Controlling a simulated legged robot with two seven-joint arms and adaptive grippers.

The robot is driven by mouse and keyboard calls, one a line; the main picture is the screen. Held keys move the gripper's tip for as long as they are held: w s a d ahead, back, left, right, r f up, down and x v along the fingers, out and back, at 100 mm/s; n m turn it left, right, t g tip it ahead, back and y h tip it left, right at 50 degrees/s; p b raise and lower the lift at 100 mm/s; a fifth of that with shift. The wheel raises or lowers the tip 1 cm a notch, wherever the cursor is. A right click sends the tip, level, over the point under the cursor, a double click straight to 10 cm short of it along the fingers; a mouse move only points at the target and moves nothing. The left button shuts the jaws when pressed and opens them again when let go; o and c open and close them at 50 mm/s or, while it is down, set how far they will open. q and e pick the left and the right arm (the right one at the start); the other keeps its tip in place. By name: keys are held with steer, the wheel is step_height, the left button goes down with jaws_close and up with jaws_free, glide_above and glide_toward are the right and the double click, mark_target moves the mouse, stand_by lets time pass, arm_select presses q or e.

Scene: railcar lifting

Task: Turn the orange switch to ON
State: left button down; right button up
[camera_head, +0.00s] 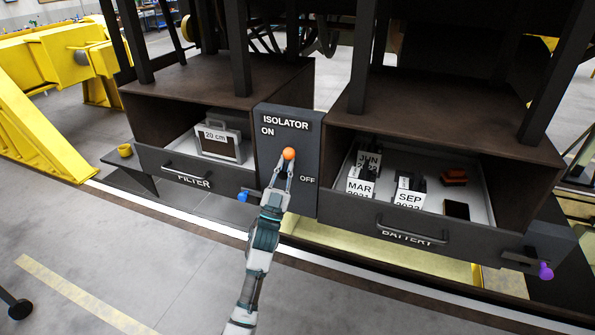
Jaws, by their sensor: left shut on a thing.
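The orange switch (289,153) is a round orange knob on the dark isolator panel (303,190). The panel reads ISOLATOR at the top, ON at upper left and OFF at right. The knob sits between the two words, below ISOLATOR. My left gripper (284,164) reaches up from below, its fingertips shut on the orange knob. The fingers cover the lower part of the knob and the panel behind it. My right gripper does not show.
An open filter drawer (190,177) holding a 20 cm case (220,141) is at left. An open battery drawer (400,232) with dated batteries is at right. A blue knob (242,196) and a purple knob (545,271) stick out below. Yellow structures (35,120) stand far left.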

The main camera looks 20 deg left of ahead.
arm_select(q)
steer(key=n+y, duration=0.2)
steer(key=n, duration=0.1)
steer(key=n+y, duration=0.1)
steer(key=y, duration=0.1)
steer(key=shift+w+a+f+n, duration=0.1)
steer(key=shift+a+f+n, duration=0.05)
steer(key=shift+a+n, duration=0.15)
steer(key=shift+a+n+y, duration=0.1)
steer(key=shift+n+y, duration=0.6)
steer(key=shift+y, duration=0.1)
steer(key=shift+n+g+y, duration=0.3)
steer(key=shift+n+y, duration=0.1)
steer(key=c, duration=1.2)
jaws_free()
steer(key=v, duration=1.1)
steer(key=shift+s+f, duration=0.25)
